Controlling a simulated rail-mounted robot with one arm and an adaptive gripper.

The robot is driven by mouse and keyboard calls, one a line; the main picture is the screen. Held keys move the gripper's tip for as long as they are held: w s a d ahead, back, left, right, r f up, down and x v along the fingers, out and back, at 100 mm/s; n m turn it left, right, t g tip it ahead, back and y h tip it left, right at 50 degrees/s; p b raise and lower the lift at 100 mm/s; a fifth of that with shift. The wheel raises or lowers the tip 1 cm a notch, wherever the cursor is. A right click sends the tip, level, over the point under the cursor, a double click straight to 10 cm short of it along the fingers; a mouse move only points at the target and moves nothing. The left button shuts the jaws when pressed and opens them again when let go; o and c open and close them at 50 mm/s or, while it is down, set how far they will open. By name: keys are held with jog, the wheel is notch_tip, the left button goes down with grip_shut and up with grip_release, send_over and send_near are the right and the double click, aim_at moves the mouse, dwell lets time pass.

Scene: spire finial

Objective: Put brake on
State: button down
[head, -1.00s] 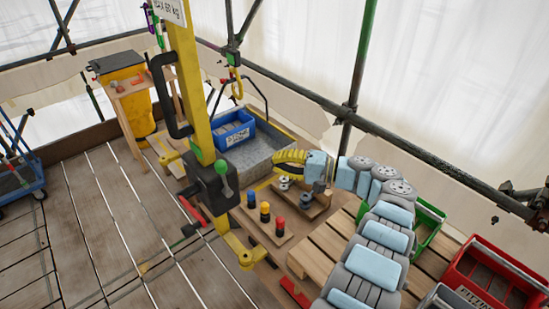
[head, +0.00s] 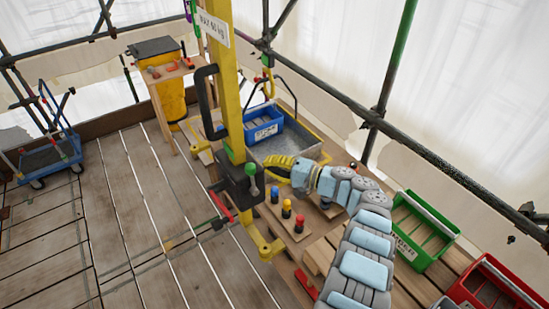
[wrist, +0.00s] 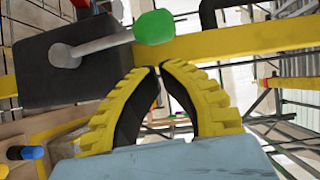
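A black box (head: 240,188) is mounted on the yellow mast (head: 229,90). A short grey lever with a green knob (head: 251,169) stands on its face. In the wrist view the lever (wrist: 100,45) runs from its pivot on the box to the green knob (wrist: 154,27), just beyond my fingertips. A red bar (head: 221,206) sticks out low on the box's left side. My gripper (head: 268,165) is right of the knob. In the wrist view its yellow fingers (wrist: 158,69) have their tips nearly together, with nothing held between them. Contact with the lever cannot be told.
Coloured knobs (head: 287,208) stand on a wooden board below my gripper. A blue bin (head: 262,126) and grey tray (head: 290,150) are behind. Green (head: 424,232) and red (head: 492,285) crates lie at right. The plank floor (head: 130,230) at left is mostly clear.

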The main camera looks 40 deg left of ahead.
jog(key=shift+s+a+p, duration=0.3)
jog(key=shift+s+p, duration=0.15)
jog(key=shift+s, duration=0.15)
jog(key=shift+f, duration=0.1)
jog(key=shift+d+r+p, duration=0.1)
jog(key=shift+r+p, duration=0.15)
jog(key=shift+p, duration=0.35)
